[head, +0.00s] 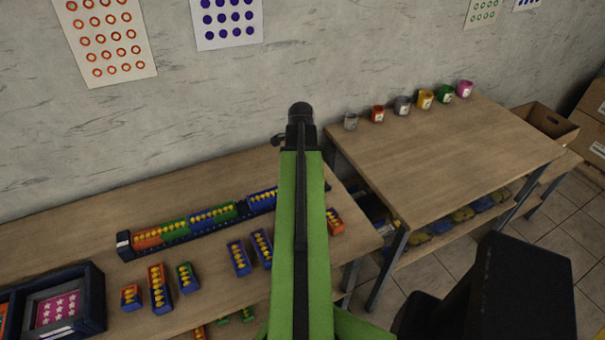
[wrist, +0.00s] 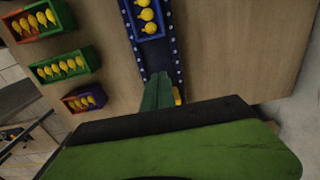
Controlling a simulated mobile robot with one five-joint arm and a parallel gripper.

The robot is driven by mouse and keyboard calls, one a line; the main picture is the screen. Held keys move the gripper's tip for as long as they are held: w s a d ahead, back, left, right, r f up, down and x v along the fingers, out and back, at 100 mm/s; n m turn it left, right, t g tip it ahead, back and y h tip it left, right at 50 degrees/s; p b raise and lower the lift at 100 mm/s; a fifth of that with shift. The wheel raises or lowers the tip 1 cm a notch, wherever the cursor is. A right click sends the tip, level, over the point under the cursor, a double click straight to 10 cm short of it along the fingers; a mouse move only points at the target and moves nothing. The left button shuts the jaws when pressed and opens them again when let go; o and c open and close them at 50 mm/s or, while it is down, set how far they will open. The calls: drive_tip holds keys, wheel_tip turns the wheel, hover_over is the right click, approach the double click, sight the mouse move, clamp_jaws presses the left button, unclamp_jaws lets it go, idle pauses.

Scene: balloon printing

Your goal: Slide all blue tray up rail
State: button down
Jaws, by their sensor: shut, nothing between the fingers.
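A dark blue rail (head: 190,236) runs along the table, and trays of yellow pieces sit in it. In the wrist view, a blue tray (wrist: 148,18) sits in the rail (wrist: 158,50). My gripper (wrist: 160,80) is shut and empty over the rail, apart from that tray. My arm hides the rail's right part in the head view.
Loose trays lie in front of the rail, including two blue ones (head: 238,258) (head: 262,248), a green one (head: 187,277) and an orange one (head: 335,221). A dark framed box (head: 97,310) stands at left. Cups line the second table (head: 450,150).

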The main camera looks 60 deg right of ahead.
sight(268, 198)
wheel_tip(268, 198, down, 5)
drive_tip(key=b, duration=0.3)
drive_tip(key=w+a, duration=0.1)
drive_tip(key=a+r+p, duration=0.1)
drive_tip(key=shift+w+a+r, duration=0.1)
drive_tip(key=shift+w+a, duration=0.2)
drive_tip(key=shift+w, duration=0.1)
drive_tip(key=shift+w+a, duration=0.3)
drive_tip(key=shift+a, duration=0.05)
drive_tip(key=w+a, duration=0.1)
drive_tip(key=a, duration=0.1)
drive_tip(key=w+a, duration=0.2)
drive_tip(key=shift+s+d, duration=0.1)
